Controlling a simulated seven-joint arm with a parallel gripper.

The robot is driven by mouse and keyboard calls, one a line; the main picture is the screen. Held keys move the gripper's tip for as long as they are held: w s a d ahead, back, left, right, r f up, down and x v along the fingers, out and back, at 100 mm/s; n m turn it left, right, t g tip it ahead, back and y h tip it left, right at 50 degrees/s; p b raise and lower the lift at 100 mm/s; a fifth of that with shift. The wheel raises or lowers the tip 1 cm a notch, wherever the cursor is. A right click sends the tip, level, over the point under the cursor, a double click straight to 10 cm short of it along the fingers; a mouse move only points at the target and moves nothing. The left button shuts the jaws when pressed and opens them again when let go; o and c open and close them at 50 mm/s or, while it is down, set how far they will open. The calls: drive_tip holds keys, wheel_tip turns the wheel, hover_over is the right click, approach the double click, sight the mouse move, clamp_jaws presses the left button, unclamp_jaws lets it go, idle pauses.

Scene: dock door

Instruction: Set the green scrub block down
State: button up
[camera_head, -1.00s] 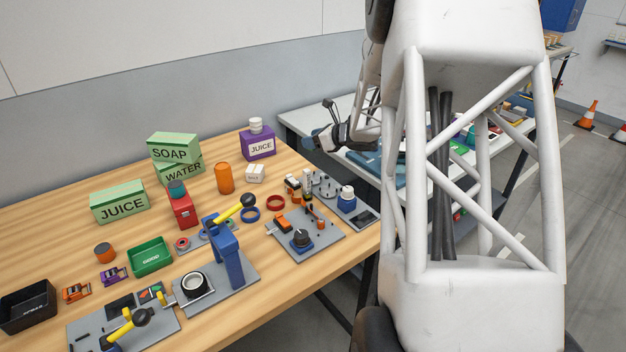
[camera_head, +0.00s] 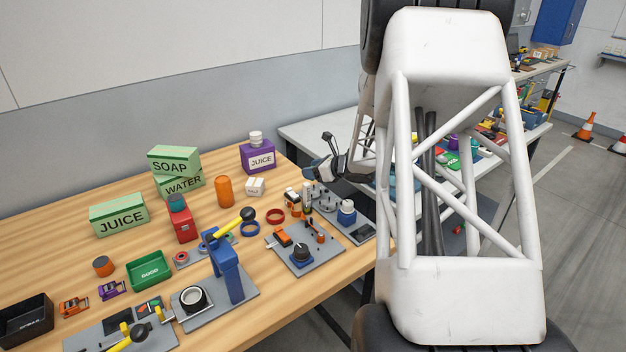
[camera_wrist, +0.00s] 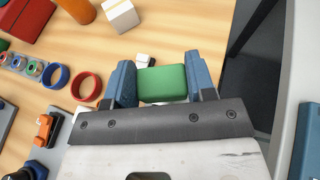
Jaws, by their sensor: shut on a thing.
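The green scrub block (camera_wrist: 162,84) is held between the two blue fingers of my gripper (camera_wrist: 159,72) in the wrist view. My gripper is shut on it, one finger on each side. Behind the block the wooden table (camera_wrist: 185,30) shows, with the table's edge just to the right. In the head view my gripper (camera_head: 318,170) is over the right end of the wooden table, near the grey side table. The block cannot be made out there. Whether the block touches the table cannot be told.
A small white box (camera_head: 255,187), an orange cylinder (camera_head: 224,191) and a purple juice container (camera_head: 258,158) stand nearby. A red ring (camera_wrist: 86,87) and a blue ring (camera_wrist: 57,77) lie left of my gripper. A dark gap separates the wooden table from the grey table (camera_head: 300,131).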

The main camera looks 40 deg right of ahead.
drive_tip(key=shift+f, duration=0.15)
drive_tip(key=shift+f, duration=1.75)
drive_tip(key=shift+f, duration=0.6)
drive_tip(key=o, duration=0.9)
drive_tip(key=shift+r, duration=0.15)
drive_tip(key=shift+r, duration=0.6)
drive_tip(key=v, duration=1.2)
